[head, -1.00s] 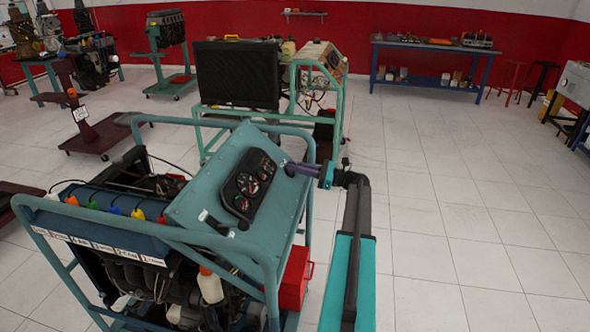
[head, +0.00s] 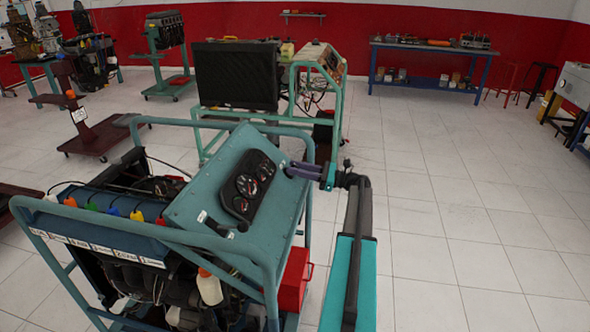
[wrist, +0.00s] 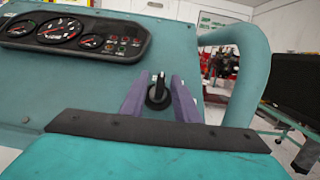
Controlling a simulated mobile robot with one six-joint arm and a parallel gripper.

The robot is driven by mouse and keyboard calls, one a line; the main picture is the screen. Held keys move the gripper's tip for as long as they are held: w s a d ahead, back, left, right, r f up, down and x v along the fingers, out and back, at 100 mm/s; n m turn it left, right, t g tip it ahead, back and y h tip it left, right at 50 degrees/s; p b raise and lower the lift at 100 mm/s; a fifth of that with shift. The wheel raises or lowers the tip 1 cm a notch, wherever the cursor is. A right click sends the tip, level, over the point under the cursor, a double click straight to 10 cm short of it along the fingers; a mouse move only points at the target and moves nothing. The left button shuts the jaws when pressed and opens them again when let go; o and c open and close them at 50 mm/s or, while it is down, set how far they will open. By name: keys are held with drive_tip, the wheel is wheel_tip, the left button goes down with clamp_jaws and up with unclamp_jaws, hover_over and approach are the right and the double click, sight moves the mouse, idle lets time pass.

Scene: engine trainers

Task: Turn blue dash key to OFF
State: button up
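The blue dash panel (head: 205,185) slopes on top of the near engine trainer, with a black gauge cluster (head: 247,185). In the wrist view the key (wrist: 157,92) looks dark and stands upright on the panel (wrist: 60,85), right of the gauges. My gripper (wrist: 159,88) has its purple fingers on either side of the key, with narrow gaps showing, so it looks open around it. In the head view my gripper (head: 293,168) is at the panel's right upper edge, and its fingers hide the key.
A teal tube frame (head: 308,195) surrounds the panel; its bend (wrist: 237,75) rises close to the right of my gripper. A red box (head: 294,280) sits low on the trainer. Another trainer with a black radiator (head: 235,75) stands behind. The floor at right is clear.

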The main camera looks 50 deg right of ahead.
drive_tip(key=b+v, duration=0.2)
drive_tip(key=v, duration=1.1)
drive_tip(key=shift+a+f, duration=0.1)
